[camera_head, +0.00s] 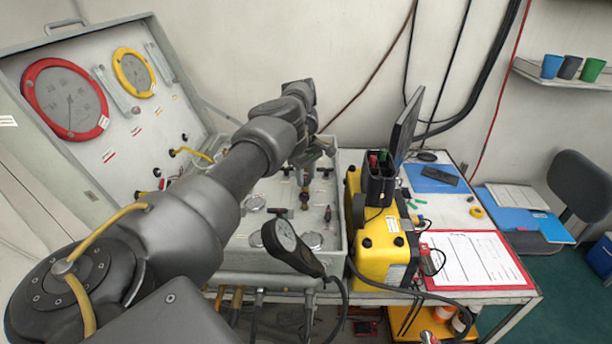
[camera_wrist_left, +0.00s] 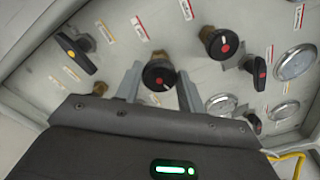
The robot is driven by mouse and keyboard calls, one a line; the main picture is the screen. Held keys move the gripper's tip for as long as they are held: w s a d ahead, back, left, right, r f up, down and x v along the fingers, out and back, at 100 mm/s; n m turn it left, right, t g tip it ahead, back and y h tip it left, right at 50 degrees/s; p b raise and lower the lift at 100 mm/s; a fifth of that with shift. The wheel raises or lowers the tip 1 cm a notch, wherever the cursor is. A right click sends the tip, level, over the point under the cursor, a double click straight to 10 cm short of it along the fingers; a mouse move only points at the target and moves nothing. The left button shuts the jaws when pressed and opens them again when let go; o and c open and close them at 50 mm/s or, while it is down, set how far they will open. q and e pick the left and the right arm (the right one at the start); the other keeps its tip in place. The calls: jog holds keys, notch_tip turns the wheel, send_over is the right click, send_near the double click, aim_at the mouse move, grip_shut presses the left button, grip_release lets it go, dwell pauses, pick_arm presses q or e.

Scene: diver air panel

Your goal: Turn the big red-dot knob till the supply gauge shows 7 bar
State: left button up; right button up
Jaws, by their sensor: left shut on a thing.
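In the left wrist view a black round knob with a red dot (camera_wrist_left: 159,75) sits between the two grey fingers of my left gripper (camera_wrist_left: 160,79), which is shut on it. A second red-dot knob on a brass stem (camera_wrist_left: 222,43) stands up and to the right, apart from the fingers. In the head view my left gripper (camera_head: 314,152) reaches down over the panel; its fingertips are hard to make out. In the lid are a large red-rimmed gauge (camera_head: 66,98) and a smaller yellow-rimmed gauge (camera_head: 134,73); their readings are too small to tell. My right gripper is not in view.
Black lever handles (camera_wrist_left: 76,45) and several small round gauges (camera_wrist_left: 295,62) surround the knobs. A dark gauge on a hose (camera_head: 287,238) hangs at the panel's front. Right of the panel stand a yellow case (camera_head: 383,250), a monitor (camera_head: 407,125) and a red clipboard (camera_head: 470,260).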

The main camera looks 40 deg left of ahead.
aim_at(306, 178)
pick_arm(q)
jog(key=o, duration=0.6)
jog(key=shift+w+a+r, duration=0.1)
jog(key=shift+w+r, duration=0.05)
jog(key=shift+r, duration=0.05)
jog(key=o, duration=0.4)
jog(key=shift+f, duration=0.15)
jog(key=shift+c, duration=0.2)
notch_tip(306, 178, up, 11)
